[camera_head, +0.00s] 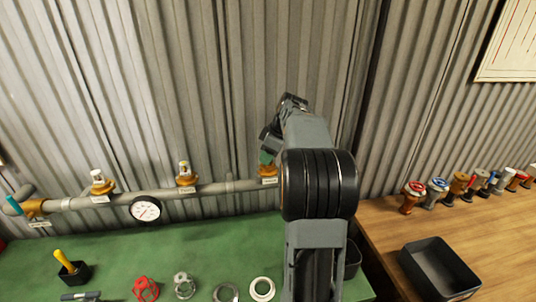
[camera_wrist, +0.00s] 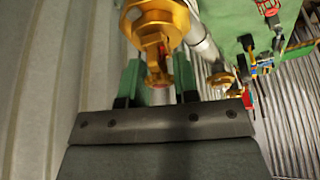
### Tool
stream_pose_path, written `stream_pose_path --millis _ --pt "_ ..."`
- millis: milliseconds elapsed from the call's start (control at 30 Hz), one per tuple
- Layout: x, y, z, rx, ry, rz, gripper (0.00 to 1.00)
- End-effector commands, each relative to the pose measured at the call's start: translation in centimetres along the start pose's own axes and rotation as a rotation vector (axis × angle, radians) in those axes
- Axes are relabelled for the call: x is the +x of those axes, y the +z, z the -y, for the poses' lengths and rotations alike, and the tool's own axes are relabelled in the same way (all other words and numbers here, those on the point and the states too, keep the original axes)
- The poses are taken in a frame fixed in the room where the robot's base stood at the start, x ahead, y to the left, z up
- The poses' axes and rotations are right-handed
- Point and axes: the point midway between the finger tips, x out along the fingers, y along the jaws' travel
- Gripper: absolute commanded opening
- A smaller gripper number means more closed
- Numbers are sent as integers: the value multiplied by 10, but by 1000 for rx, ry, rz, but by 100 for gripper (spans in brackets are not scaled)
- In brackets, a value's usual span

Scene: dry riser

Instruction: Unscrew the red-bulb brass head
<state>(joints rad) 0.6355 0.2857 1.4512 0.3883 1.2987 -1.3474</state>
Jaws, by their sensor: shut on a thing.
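The red-bulb brass head shows between my fingers in the wrist view, with its red bulb (camera_wrist: 162,48) and brass frame (camera_wrist: 158,74) below a large brass fitting (camera_wrist: 158,18). My gripper (camera_wrist: 159,80) has green fingers, one on each side of the head, and is shut on it. In the head view my gripper (camera_head: 268,150) is at the right end of the grey pipe (camera_head: 228,187), just above a brass fitting (camera_head: 268,172); the head itself is hidden there by my arm. Whether the threads are still engaged cannot be seen.
Two other brass heads, one pale-topped (camera_head: 101,182) and one yellow-topped (camera_head: 186,175), stand on the pipe beside a gauge (camera_head: 145,208). Loose rings and parts lie on the green bench (camera_head: 190,245). A black bin (camera_head: 440,268) and several valves occupy the wooden bench (camera_head: 385,225).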

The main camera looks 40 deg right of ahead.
Motion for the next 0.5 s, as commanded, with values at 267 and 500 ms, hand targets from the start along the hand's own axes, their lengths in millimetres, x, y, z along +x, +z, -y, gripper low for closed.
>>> stream_pose_path --millis 267,500 --pt "-2 -1 0 -294 -126 1 0" --pt "0 0 0 -336 -143 0 0"
